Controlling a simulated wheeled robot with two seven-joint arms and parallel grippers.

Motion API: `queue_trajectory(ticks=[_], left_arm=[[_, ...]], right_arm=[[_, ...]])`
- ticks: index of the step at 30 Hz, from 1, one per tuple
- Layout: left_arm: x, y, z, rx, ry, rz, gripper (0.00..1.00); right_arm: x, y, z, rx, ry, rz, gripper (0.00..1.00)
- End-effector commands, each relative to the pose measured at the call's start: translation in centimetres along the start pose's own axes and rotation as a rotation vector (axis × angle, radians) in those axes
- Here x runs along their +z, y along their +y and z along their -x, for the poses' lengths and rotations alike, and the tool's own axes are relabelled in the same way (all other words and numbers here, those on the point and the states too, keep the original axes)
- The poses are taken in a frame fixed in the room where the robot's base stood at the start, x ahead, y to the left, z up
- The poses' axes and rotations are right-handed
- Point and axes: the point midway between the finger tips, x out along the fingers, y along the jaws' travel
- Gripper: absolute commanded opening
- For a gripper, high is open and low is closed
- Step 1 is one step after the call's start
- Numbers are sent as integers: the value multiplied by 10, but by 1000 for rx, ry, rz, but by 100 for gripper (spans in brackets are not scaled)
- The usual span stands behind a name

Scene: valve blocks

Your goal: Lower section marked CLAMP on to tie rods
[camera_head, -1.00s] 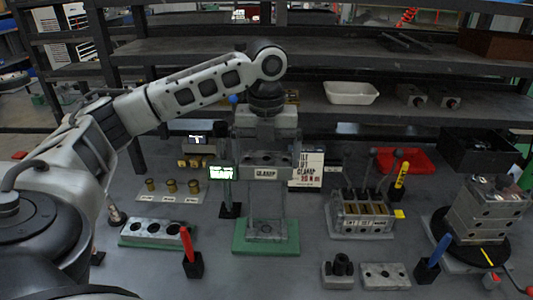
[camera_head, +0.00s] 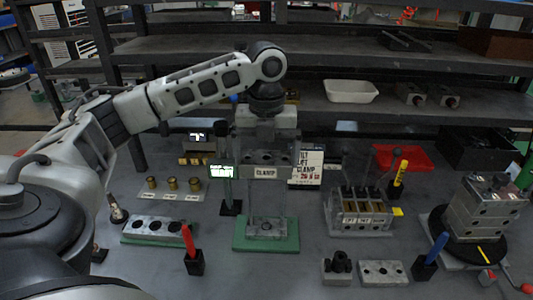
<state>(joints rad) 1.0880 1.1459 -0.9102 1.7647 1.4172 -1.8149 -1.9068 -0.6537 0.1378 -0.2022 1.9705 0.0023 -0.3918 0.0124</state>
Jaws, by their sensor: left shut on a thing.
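The grey section marked CLAMP (camera_head: 265,173) is level in the head view, held from above by my left gripper (camera_head: 266,140). The gripper is shut on it; its fingertips are hard to make out against the grey metal. Thin upright tie rods (camera_head: 249,200) show below the section, above a grey end block (camera_head: 266,227) on a green mat (camera_head: 240,240). I cannot tell whether the rod tops have entered the section's holes. My right gripper is not in view.
A small lit display (camera_head: 222,171) on a post stands close left of the section. A printed card (camera_head: 308,167) is close behind on the right. A rack of sections (camera_head: 362,210) stands right, and a stacked valve block (camera_head: 487,208) sits on a black turntable farther right.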

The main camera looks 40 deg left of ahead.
Motion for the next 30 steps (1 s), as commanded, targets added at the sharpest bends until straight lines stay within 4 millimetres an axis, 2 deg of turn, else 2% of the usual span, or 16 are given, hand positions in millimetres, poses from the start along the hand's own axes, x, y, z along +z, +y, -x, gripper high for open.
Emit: queue_trajectory(ticks=[30], left_arm=[[0,0,-4,-2,-1,0,59]], right_arm=[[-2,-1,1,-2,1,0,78]])
